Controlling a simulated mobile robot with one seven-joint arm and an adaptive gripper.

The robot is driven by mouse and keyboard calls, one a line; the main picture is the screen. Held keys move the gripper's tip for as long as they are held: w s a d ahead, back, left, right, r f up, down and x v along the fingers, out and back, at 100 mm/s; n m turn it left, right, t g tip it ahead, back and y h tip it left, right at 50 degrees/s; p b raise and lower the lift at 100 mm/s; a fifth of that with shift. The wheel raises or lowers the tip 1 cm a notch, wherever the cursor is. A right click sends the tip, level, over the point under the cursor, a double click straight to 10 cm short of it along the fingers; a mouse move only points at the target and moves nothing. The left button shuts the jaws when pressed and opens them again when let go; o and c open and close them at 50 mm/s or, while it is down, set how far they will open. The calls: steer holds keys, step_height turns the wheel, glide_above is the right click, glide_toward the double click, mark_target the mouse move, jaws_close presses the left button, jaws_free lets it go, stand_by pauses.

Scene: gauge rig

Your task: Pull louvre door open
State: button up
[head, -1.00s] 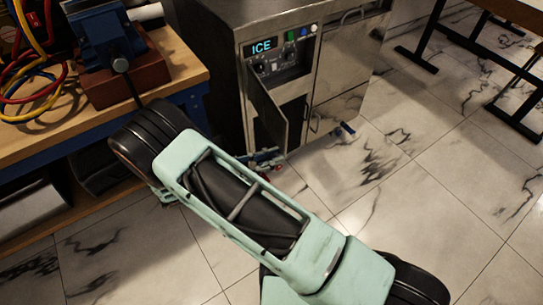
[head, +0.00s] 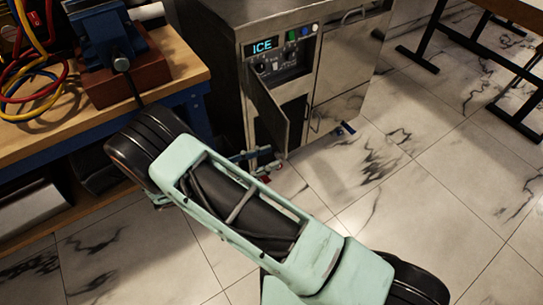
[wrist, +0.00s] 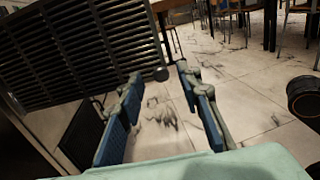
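The louvre door (head: 268,112) is a dark panel on the front of the ice machine, standing ajar with a dark opening beside it. My gripper (head: 258,160) is low by the door's bottom edge, partly hidden behind my arm in the head view. In the wrist view my gripper (wrist: 162,110) has its two blue-padded fingers wide apart with floor showing between them. The door's corner is just beyond the fingers; I cannot tell whether they touch it.
The steel ice machine (head: 335,85) has a lit ICE display and a closed second door at right. A workbench (head: 60,125) with a blue vise (head: 108,45) and coiled cables stands close at left. Tables stand at the back right. The marble floor at right is clear.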

steer(key=v, duration=1)
steer(key=shift+r, duration=0.1)
